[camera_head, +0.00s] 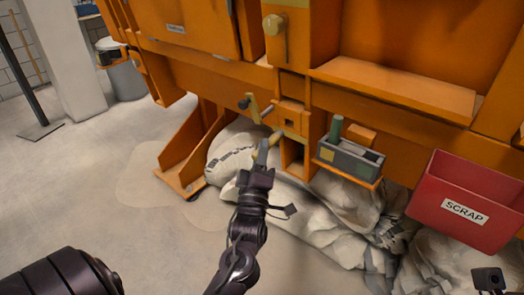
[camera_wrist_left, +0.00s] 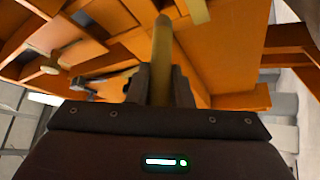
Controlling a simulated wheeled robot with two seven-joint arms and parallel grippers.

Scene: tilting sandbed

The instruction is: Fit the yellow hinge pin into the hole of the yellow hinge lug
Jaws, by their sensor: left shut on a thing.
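My left gripper (camera_head: 263,150) reaches up toward the orange frame. It is shut on the yellow hinge pin (camera_head: 275,138). In the left wrist view the pin (camera_wrist_left: 162,55) stands up between the two dark fingers (camera_wrist_left: 160,84), its far end pointing away from me. A pale yellow piece (camera_head: 291,134), which looks like the hinge lug, is on the orange frame just beyond the pin; its hole cannot be made out. Another yellow part (camera_wrist_left: 195,10) shows near the pin's tip in the wrist view. Contact between pin and lug cannot be told. My right gripper's fingers are out of view.
A crank with a dark knob (camera_head: 244,103) projects left of the lug. A grey bin (camera_head: 350,158) with a green-handled item sits on an orange shelf to the right. A red SCRAP box (camera_head: 470,188) stands further right. White sacks (camera_head: 310,200) lie below. Floor at left is clear.

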